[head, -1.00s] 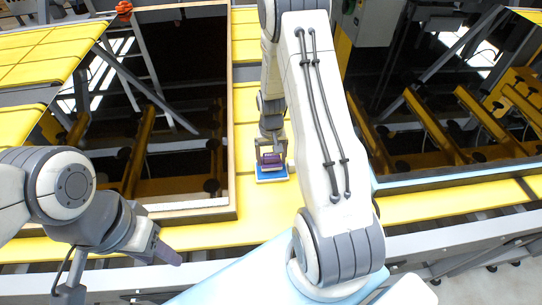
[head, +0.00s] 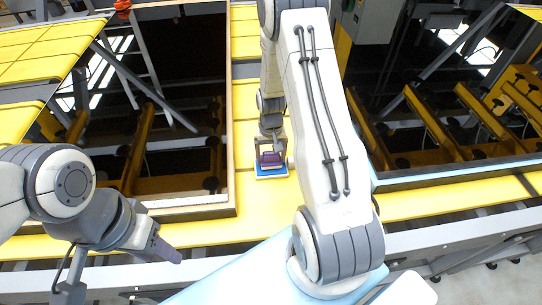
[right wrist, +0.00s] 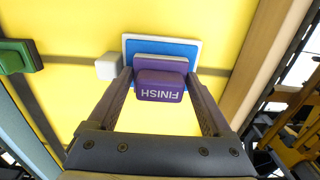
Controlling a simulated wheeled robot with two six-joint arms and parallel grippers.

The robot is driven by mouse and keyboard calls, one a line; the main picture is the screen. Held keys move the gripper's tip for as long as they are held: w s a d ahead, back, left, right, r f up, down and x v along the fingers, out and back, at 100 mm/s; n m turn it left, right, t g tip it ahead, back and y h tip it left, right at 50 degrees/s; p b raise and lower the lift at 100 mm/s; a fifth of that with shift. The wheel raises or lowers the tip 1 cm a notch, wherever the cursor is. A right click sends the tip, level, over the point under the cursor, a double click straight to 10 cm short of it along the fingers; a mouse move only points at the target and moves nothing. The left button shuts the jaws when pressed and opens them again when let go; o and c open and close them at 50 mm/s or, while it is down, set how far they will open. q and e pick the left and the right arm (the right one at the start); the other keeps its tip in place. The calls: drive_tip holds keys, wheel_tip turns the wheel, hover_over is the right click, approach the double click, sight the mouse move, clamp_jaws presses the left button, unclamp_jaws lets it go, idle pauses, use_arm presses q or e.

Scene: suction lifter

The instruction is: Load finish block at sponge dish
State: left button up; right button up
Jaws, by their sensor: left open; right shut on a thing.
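The purple finish block (right wrist: 160,86), with upside-down white FINISH lettering, sits between the fingers of my right gripper (right wrist: 160,78). In the head view the block (head: 272,158) shows at the end of my right arm. My right gripper (head: 270,152) is shut on it. The sponge dish (right wrist: 190,50), blue with a pale rim, lies behind the block on the yellow surface. It also shows in the head view (head: 272,172). The block overlaps the dish in both views; I cannot tell whether they touch. My left gripper (head: 168,252) is open and empty at the lower left.
A white cube (right wrist: 108,66) lies beside the dish and a green block (right wrist: 18,57) lies further left. Dark glossy panels in frames, left (head: 180,100) and right (head: 440,90), flank the yellow strip. A wooden edge (right wrist: 265,60) borders the strip in the right wrist view.

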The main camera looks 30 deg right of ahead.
sight(271, 153)
drive_tip(key=shift+f+b, duration=0.3)
drive_tip(key=shift+f, duration=0.2)
idle(1.1)
drive_tip(key=shift+r+p, duration=2.75)
drive_tip(key=shift+r, duration=0.85)
